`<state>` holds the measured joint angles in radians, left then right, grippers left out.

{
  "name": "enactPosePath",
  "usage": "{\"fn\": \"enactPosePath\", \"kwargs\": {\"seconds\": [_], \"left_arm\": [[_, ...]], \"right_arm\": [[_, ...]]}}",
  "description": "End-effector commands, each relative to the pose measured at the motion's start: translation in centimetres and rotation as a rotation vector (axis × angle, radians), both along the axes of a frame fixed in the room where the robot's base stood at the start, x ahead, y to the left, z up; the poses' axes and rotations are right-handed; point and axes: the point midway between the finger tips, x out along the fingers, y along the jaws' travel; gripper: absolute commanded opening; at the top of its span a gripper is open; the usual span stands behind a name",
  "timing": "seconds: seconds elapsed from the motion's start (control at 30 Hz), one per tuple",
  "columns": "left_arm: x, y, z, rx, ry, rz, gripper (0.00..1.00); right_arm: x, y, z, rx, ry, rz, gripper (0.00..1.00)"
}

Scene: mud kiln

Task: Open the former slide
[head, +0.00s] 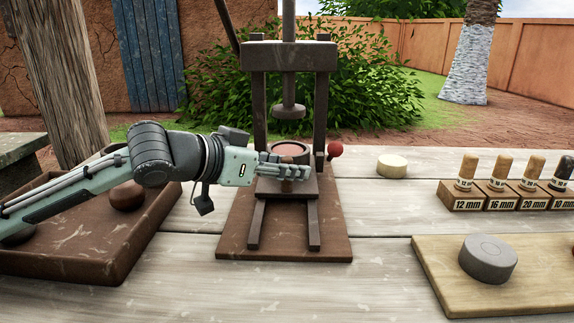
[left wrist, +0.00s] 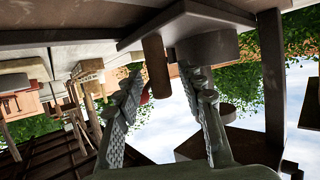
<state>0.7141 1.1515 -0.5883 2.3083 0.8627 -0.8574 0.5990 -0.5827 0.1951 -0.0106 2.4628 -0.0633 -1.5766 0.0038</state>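The former slide (head: 310,187) is a small dark plate on two rails at the front of the press (head: 287,55). A round former (head: 290,150) with reddish material inside sits on it, below the raised ram. A short brown upright handle (left wrist: 156,66) stands on the slide's front part; in the head view my fingers mostly cover it. My left gripper (head: 284,171) reaches in from the left at the handle. In the left wrist view, which is upside down, its fingers (left wrist: 163,78) are apart, with the handle between or just beyond the tips; contact is unclear. My right gripper is out of view.
A pale disc (head: 392,166), a row of labelled pegs (head: 510,200) and a board (head: 445,285) with a grey disc are at right. The rails' front ends are clear.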

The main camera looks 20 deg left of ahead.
Motion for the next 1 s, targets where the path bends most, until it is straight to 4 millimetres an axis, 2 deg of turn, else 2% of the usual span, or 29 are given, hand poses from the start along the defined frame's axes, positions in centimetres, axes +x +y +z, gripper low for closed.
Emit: {"fn": "enactPosePath", "kwargs": {"seconds": [0.3, 0.63, 1.0], "left_arm": [[0.33, -0.15, -0.11, 0.001, -0.002, 0.0, 0.39], [0.31, -0.16, -0.11, 0.001, -0.002, 0.0, 0.0], [0.29, -0.16, -0.11, 0.001, 0.0, 0.0, 0.0]], "right_arm": [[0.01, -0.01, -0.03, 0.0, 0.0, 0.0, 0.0], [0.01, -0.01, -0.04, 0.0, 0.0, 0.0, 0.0], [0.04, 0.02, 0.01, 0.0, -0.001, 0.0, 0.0]]}}
